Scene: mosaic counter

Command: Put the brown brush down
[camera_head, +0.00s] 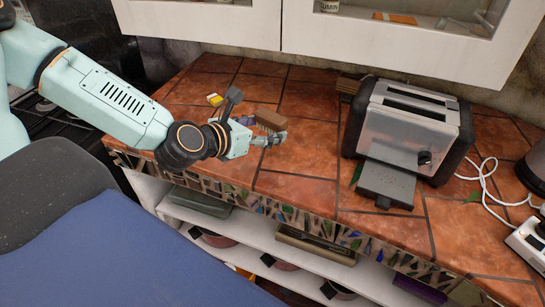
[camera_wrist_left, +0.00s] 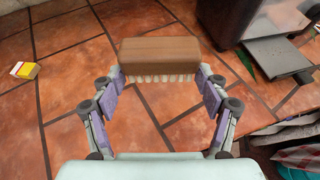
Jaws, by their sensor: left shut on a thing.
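The brown brush (camera_wrist_left: 160,55) is a wooden block with pale bristles pointing down. In the left wrist view it lies across between the two fingertips of my left gripper (camera_wrist_left: 160,88), which is shut on it. In the head view the brush (camera_head: 270,121) is at the end of my left gripper (camera_head: 262,132), over the tiled counter (camera_head: 300,159). I cannot tell whether the bristles touch the tiles. My right gripper is not in view.
A silver and black toaster (camera_head: 411,130) with its tray pulled out stands right of the brush. A small yellow and white box (camera_head: 215,100) lies left of it. White cable (camera_head: 484,183) lies at the right. Terracotta tiles around the brush are mostly clear.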

